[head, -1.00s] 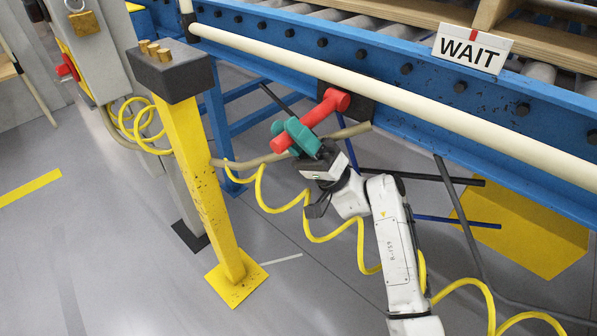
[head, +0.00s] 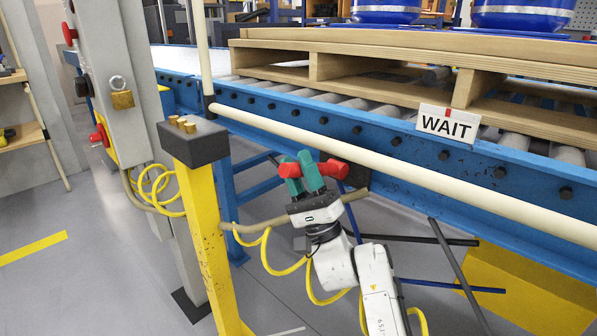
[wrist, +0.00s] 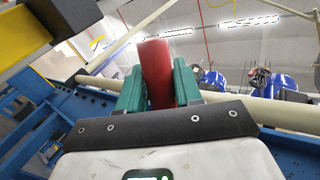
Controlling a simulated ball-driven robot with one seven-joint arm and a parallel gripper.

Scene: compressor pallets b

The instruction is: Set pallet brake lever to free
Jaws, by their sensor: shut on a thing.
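The red brake lever (head: 333,169) is on the side of the blue roller conveyor, below the cream rail, and lies close to level. My gripper (head: 304,168) has teal fingers, one on each side of the lever, and is shut on it. In the wrist view the red lever (wrist: 155,62) stands between the two teal fingers (wrist: 157,88). The wooden pallet (head: 330,66) sits on the rollers above. A white WAIT sign (head: 447,124) with a small red mark is on the conveyor side. The lever's mount is mostly hidden behind the gripper.
A yellow post (head: 206,230) with a dark top block (head: 193,143) stands left of my gripper. A cream rail (head: 400,172) runs along the conveyor above it. Yellow coiled hose (head: 268,252) hangs beside my arm. A grey cabinet with a padlock (head: 122,99) is at the left.

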